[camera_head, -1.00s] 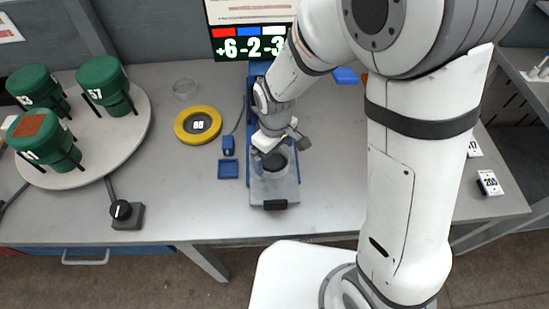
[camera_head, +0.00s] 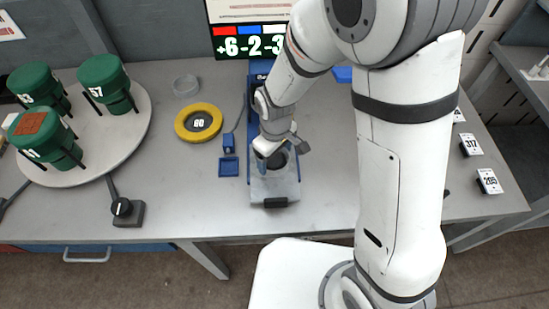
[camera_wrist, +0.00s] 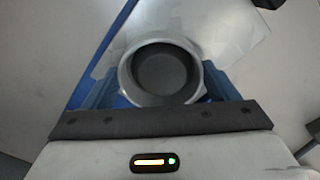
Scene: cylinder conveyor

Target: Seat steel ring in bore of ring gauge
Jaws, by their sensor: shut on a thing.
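A steel ring (camera_wrist: 165,99) with a bright rim and a dark grey inside shows in the wrist view. My gripper (camera_wrist: 161,76) is shut on it, with a blue finger on each side. In the head view my gripper (camera_head: 272,158) is low over the metal plate of a blue-sided fixture (camera_head: 275,188), and the ring's dark round middle shows there. I cannot tell whether the ring touches the plate. A yellow ring marked 60 (camera_head: 181,124), which looks like the ring gauge, lies flat on the table left of the fixture. Its middle is dark.
A clear round dish (camera_head: 185,86) lies behind the yellow ring. A small blue tray (camera_head: 229,167) is left of the fixture. A round turntable (camera_head: 92,168) with green-topped cylinders stands at the left, with a black knob box (camera_head: 127,213) in front. Numbered cards (camera_head: 488,181) lie at the right.

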